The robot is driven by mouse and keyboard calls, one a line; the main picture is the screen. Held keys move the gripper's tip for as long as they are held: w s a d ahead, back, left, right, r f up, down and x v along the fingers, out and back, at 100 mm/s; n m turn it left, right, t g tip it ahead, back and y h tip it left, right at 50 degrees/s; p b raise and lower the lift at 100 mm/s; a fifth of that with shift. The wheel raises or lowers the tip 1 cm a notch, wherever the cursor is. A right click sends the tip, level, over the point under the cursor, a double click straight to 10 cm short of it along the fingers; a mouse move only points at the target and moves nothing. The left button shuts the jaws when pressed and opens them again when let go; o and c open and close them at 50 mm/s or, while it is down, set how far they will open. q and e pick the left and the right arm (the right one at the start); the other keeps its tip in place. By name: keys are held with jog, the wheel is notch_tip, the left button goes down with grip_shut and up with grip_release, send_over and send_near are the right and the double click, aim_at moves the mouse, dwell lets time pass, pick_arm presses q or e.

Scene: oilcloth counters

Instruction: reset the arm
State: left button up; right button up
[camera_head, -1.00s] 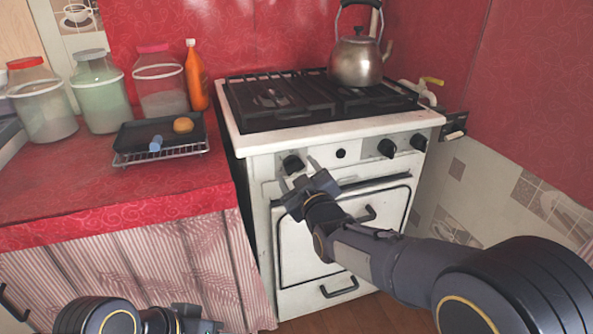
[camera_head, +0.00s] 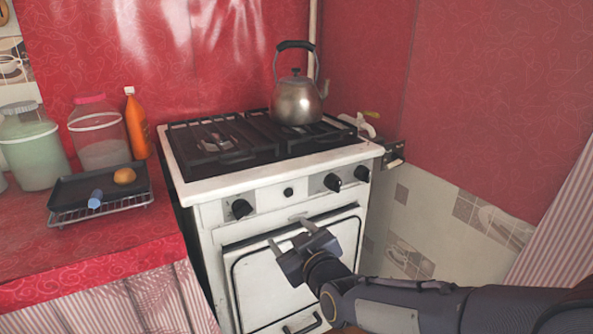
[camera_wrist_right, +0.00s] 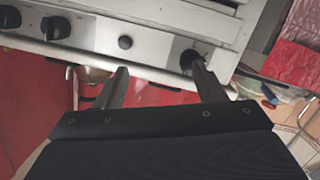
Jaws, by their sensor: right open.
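My right gripper (camera_head: 291,237) is in front of the white stove (camera_head: 205,232), just below its knob panel and before the oven door. Its two fingers are apart with nothing between them. In the right wrist view the fingers of the right gripper (camera_wrist_right: 162,82) point toward the stove's panel, with a black knob (camera_wrist_right: 190,60) just beyond one fingertip. My right arm comes in from the lower right. My left gripper is not in view.
A metal kettle (camera_head: 297,100) stands on the stove's back right. On the red counter (camera_head: 95,250) are a dark tray (camera_head: 75,187) on a wire rack, an orange bottle (camera_head: 137,125) and glass jars (camera_head: 100,140). A wall (camera_head: 490,120) stands to the right.

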jog(key=s+d+f+m+g+h, duration=0.1)
jog(key=s+d+m+g+h, duration=0.2)
jog(key=d, duration=0.9)
jog(key=s+d+f+m+g, duration=0.25)
jog(key=s+d, duration=0.25)
jog(key=s, duration=0.4)
jog(key=s+d+f+m+g+h, duration=0.1)
jog(key=s+d+f+m, duration=0.15)
jog(key=s+d, duration=0.4)
jog(key=s+d+f+m+g, duration=0.2)
jog(key=s+d+m, duration=0.15)
jog(key=s, duration=0.65)
notch_tip(320, 180, up, 29)
jog(key=s+p, duration=0.1)
jog(key=p, duration=2.8)
jog(key=shift+a+p, duration=0.25)
jog(key=shift+p, duration=0.1)
